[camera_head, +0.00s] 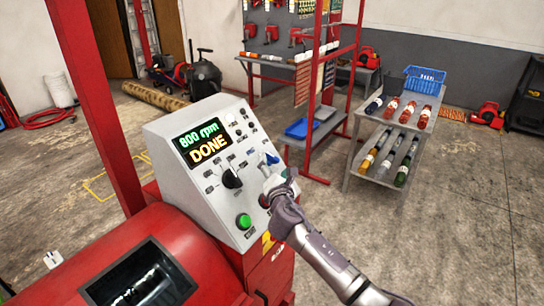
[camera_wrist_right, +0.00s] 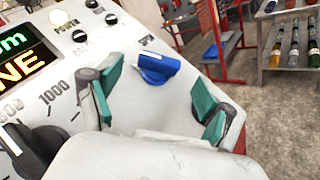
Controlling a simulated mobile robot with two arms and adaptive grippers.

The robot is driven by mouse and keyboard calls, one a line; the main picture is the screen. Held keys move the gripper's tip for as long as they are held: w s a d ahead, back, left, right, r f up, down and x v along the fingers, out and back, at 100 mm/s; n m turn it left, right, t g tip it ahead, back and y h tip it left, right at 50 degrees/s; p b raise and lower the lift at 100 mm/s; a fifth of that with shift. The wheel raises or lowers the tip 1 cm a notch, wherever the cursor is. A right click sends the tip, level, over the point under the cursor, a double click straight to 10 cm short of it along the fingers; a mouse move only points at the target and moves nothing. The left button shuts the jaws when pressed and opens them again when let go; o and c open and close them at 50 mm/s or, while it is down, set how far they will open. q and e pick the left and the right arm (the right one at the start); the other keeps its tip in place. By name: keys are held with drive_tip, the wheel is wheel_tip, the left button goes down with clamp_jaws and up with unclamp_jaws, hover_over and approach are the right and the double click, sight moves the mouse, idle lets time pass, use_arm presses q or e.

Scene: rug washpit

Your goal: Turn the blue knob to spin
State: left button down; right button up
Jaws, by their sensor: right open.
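The blue knob (camera_head: 271,158) is on the right part of the light grey control panel (camera_head: 182,153). It also shows in the right wrist view (camera_wrist_right: 158,67), with a small label "SPIN" beside it. My right gripper (camera_head: 278,176) is at the panel, just in front of the knob. In the right wrist view its green-padded fingers (camera_wrist_right: 158,98) are spread wide, and the knob lies beyond and between them, apart from both pads. My left gripper is not in view.
A black dial (camera_head: 232,178) and a green button (camera_head: 244,221) sit on the same panel, left of and below my right gripper. The red machine drum (camera_head: 130,255) is at lower left. A bottle rack (camera_head: 390,150) and red shelf frame (camera_head: 318,90) stand behind.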

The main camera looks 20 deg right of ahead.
sight(273, 159)
drive_tip(key=w, duration=0.4)
drive_tip(key=shift+d, duration=0.4)
drive_tip(key=shift+w+d, duration=0.1)
drive_tip(key=shift+w, duration=0.65)
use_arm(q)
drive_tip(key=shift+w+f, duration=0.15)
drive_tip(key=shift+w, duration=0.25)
